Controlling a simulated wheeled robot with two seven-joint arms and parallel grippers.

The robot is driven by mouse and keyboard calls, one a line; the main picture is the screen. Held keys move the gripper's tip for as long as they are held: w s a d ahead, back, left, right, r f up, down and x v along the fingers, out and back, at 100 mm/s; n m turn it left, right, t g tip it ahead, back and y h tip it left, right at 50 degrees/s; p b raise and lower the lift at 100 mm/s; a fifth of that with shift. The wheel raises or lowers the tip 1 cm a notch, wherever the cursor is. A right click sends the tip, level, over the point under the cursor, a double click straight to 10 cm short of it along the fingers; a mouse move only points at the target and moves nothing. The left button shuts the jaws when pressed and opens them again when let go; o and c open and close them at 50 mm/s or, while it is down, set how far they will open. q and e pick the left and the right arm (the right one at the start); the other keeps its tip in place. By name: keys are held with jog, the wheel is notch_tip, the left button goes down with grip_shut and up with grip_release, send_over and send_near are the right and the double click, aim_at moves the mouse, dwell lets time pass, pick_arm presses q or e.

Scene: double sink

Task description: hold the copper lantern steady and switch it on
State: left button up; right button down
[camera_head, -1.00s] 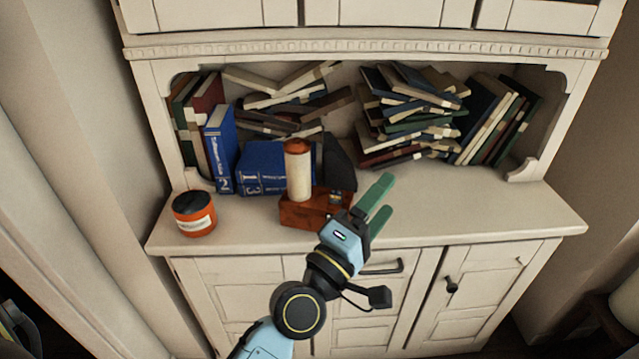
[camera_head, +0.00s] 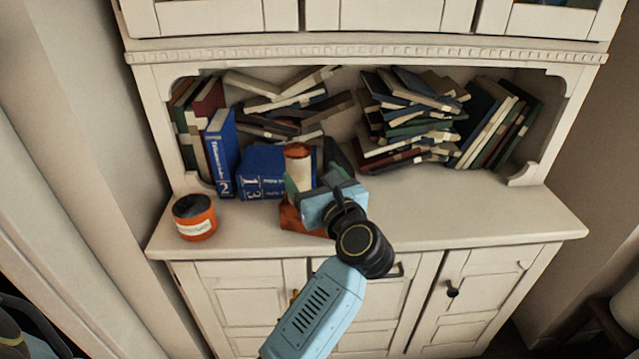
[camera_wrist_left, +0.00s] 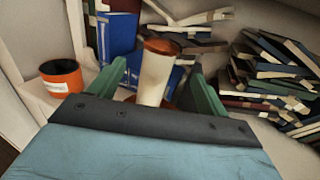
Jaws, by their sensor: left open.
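The copper lantern (camera_head: 298,165) stands upright on the cabinet counter, with a pale cylindrical body, a copper top and a reddish-brown base (camera_head: 300,220). My left gripper (camera_head: 312,188) is open at the lantern, its blue palm hiding part of the base. In the left wrist view the lantern (camera_wrist_left: 156,70) stands between the two green fingers (camera_wrist_left: 160,90), with gaps showing on both sides. Whether a finger touches it cannot be told. No switch can be made out. My right gripper is not in view.
An orange jar (camera_head: 195,217) stands on the counter to the left. Blue books (camera_head: 262,170) stand close behind the lantern, and a dark object (camera_head: 338,158) is behind it to the right. Piled books (camera_head: 410,115) fill the shelf. The counter's right side (camera_head: 480,210) is clear.

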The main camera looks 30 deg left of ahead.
aim_at(295, 151)
pick_arm(q)
jog(key=x, duration=0.9)
jog(key=shift+w+a, duration=0.1)
jog(key=shift+a, duration=0.1)
jog(key=shift+w+a, duration=0.35)
jog(key=shift+a, duration=0.05)
jog(key=shift+w+a, duration=0.1)
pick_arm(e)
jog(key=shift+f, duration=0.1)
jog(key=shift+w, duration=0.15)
pick_arm(q)
jog(key=c, duration=1.2)
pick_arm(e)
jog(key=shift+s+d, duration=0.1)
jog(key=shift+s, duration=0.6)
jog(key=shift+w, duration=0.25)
